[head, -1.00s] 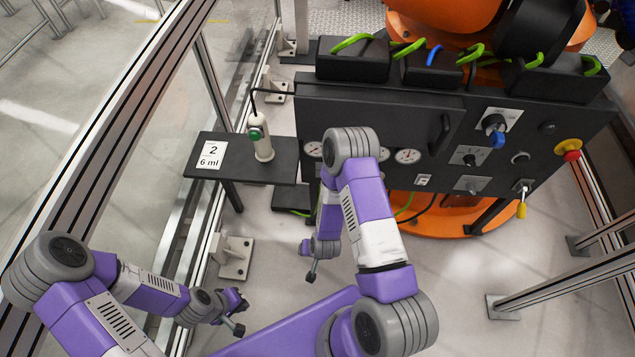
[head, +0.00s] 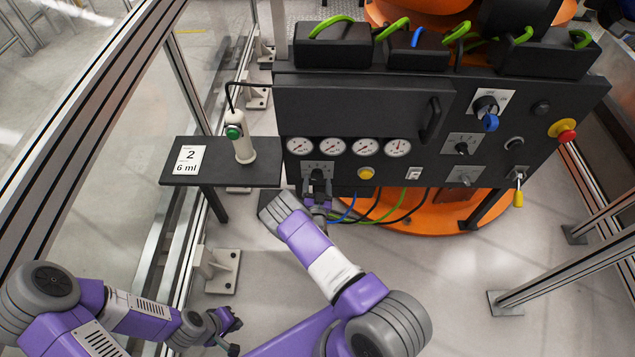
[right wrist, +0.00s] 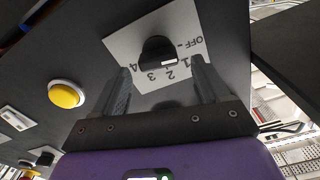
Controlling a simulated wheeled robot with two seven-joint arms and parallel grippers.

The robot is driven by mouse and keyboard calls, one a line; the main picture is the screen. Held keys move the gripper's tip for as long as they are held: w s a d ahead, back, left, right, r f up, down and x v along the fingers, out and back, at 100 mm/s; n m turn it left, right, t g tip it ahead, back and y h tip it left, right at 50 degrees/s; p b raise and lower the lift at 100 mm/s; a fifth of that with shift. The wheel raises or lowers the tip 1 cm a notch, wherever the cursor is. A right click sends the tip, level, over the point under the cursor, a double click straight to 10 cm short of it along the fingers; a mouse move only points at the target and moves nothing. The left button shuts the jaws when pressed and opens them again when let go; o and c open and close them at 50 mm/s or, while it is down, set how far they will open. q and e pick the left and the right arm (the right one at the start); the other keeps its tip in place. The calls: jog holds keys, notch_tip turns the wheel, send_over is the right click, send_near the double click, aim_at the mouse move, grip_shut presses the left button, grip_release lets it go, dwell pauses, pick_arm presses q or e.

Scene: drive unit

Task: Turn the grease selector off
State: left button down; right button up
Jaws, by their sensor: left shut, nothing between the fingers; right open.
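A black selector knob with a white mark sits on a pale plate printed OFF, 1, 2, 3, 4; the knob (right wrist: 158,50) is in the right wrist view. Its mark faces the numbers, not OFF; which number exactly I cannot tell. In the head view, the plate (head: 318,167) is under the left gauges, partly hidden by my right gripper (head: 318,188). My right gripper (right wrist: 160,66) is open, its fingers on either side of the knob, with no clear contact. My left gripper (head: 230,330) is shut and empty, low at the left, away from the panel.
The black panel (head: 440,185) also carries gauges, a yellow button (head: 366,173), other knobs and a red stop button (head: 566,135). A white dispenser (head: 241,145) stands on a side shelf (head: 262,176) beside a card. Hoses hang below the panel.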

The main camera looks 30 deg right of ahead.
jog(key=shift+x, duration=1)
jog(key=shift+c, duration=0.4)
jog(key=c, duration=1)
jog(key=shift+o, duration=0.2)
jog(key=shift+n, duration=0.5)
jog(key=o, duration=1)
jog(key=shift+o, duration=0.2)
